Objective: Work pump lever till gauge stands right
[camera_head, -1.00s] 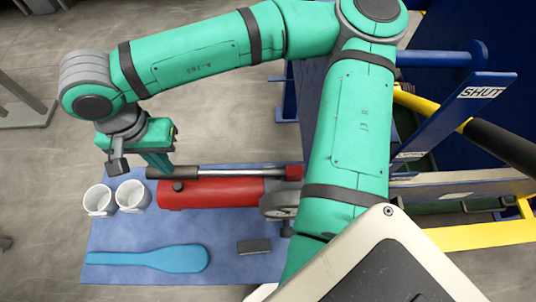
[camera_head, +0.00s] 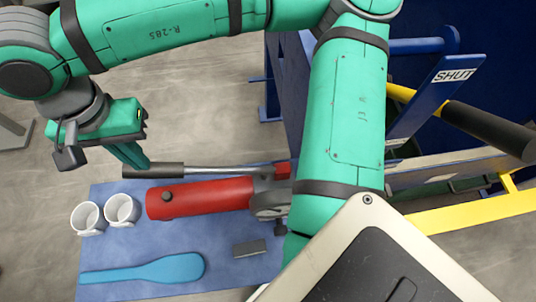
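The pump is a red cylinder (camera_head: 205,197) lying on a blue mat-covered surface. Its lever (camera_head: 225,170) is a steel rod with a black grip (camera_head: 153,171) at the left end, lying along the top side of the cylinder. Whether the fingers are open or closed on the grip does not show.
Two white mugs (camera_head: 122,209) stand left of the pump. A blue paddle (camera_head: 150,270) and a small dark block (camera_head: 249,248) lie on the blue mat (camera_head: 215,280). At right are a blue post marked SHUT (camera_head: 436,95), a black-gripped bar (camera_head: 490,130) and yellow rails (camera_head: 480,212).

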